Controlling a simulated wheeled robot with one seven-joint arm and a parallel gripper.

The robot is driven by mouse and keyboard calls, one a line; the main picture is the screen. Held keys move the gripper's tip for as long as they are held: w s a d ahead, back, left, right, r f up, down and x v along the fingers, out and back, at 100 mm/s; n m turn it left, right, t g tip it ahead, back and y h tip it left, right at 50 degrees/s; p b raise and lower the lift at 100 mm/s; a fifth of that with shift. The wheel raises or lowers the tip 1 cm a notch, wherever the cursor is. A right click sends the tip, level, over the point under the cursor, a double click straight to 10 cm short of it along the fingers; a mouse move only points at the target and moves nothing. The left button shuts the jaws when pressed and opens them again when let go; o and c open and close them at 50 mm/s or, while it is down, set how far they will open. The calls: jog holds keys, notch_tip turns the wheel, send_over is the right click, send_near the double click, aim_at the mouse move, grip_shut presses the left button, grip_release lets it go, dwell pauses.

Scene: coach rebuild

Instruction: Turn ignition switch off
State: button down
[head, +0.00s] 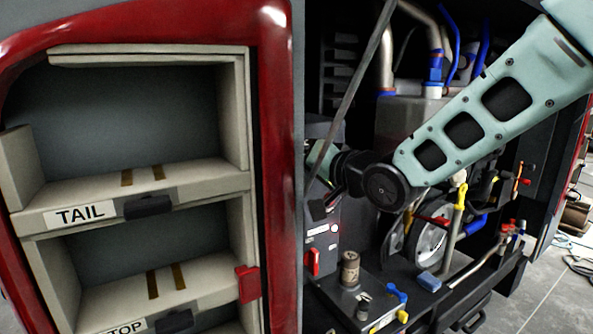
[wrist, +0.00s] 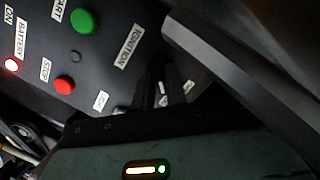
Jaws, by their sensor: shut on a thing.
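The dark control panel (wrist: 100,55) fills the upper left of the wrist view. Its IGNITION label (wrist: 131,46) is readable, with small white labels below. My gripper (wrist: 166,90) is against the panel just below that label. It is shut on the ignition switch, which is mostly hidden by the dark fingers, so its exact angle cannot be told. In the head view my gripper (head: 328,197) reaches the dark panel box (head: 325,235) from above right; the switch is hidden there.
The panel also has a green start button (wrist: 82,20), a red stop button (wrist: 65,84) and a lit battery lamp (wrist: 11,65). Pipes and a pulley (head: 432,240) crowd the engine bay. A diagonal strut (head: 362,78) passes close to my gripper. Shelves (head: 140,190) stand left.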

jog(key=shift+n+h+b, duration=0.4)
jog(key=shift+n+b, duration=0.5)
jog(key=shift+n, duration=0.1)
jog(key=shift+a+f+n+h+b, duration=0.1)
jog(key=shift+n+h+b, duration=0.2)
jog(key=shift+n+b, duration=1.3)
jog(key=shift+s+n+t+h+b, duration=0.1)
jog(key=shift+n+t+h+b, duration=0.5)
jog(key=shift+b, duration=1.4)
jog(key=shift+n, duration=0.4)
jog(key=c, duration=1.2)
grip_release()
jog(key=shift+c, duration=0.2)
